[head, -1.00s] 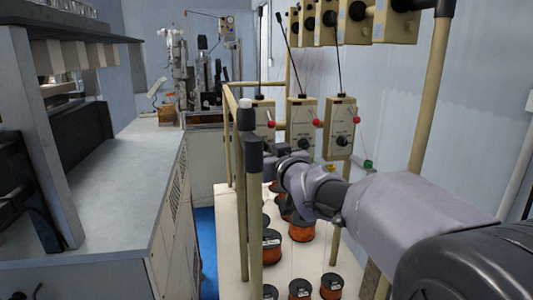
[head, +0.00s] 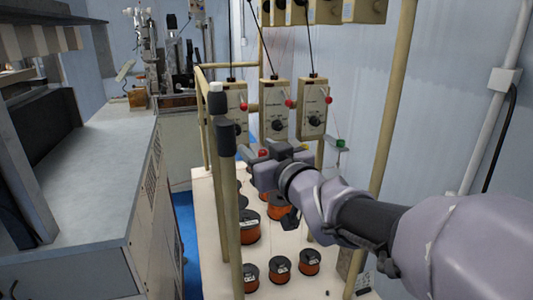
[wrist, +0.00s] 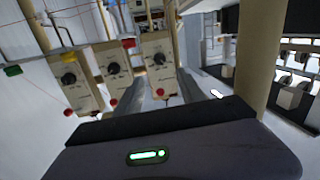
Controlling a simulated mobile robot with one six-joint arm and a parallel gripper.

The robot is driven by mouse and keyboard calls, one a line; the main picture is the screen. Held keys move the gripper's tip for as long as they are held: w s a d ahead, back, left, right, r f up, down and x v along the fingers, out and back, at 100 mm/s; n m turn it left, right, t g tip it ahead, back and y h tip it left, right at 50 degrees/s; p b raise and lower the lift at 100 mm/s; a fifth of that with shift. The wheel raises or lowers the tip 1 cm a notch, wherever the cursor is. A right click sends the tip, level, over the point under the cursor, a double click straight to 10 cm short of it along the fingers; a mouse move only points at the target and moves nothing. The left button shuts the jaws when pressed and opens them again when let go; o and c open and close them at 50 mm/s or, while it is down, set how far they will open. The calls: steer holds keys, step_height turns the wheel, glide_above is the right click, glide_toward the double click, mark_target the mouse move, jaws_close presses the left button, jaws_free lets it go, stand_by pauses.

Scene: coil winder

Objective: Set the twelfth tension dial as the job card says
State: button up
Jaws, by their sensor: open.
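Three beige tension boxes with black dials hang in a lower row in the head view: a left box (head: 235,97), a middle box (head: 277,108) and a right box (head: 313,108). The wrist view shows three such dials, at left (wrist: 69,79), middle (wrist: 113,68) and right (wrist: 159,58). I cannot read their settings or tell which is the twelfth. My gripper (head: 268,160) is open and empty, below and in front of the boxes; its fingers (wrist: 153,92) show partly in the wrist view. No job card is readable.
More beige boxes (head: 325,10) hang in an upper row. Beige posts (head: 229,200) frame the rack, and thin rods rise from the lower boxes. Copper wire spools (head: 249,227) stand on the pale base below. A grey worktop (head: 90,185) lies at left, with a blue floor strip between.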

steer(key=v, duration=0.5)
steer(key=shift+s+d+p, duration=0.15)
steer(key=shift+s+p, duration=0.15)
steer(key=shift+p, duration=0.1)
steer(key=s+d+f+m+g+h+b, duration=0.2)
steer(key=s+d+f+m+g+h, duration=0.45)
steer(key=s+d+f, duration=0.5)
steer(key=s+a+f+m+g, duration=0.1)
steer(key=s+f, duration=0.3)
steer(key=s, duration=0.2)
steer(key=s+a+f+m+g+y, duration=0.1)
steer(key=s+a+f+m+g, duration=0.1)
steer(key=s+f, duration=0.2)
steer(key=s, duration=0.3)
steer(key=shift+s+a+b, duration=0.25)
steer(key=shift+s+b, duration=0.05)
steer(key=shift+b, duration=0.1)
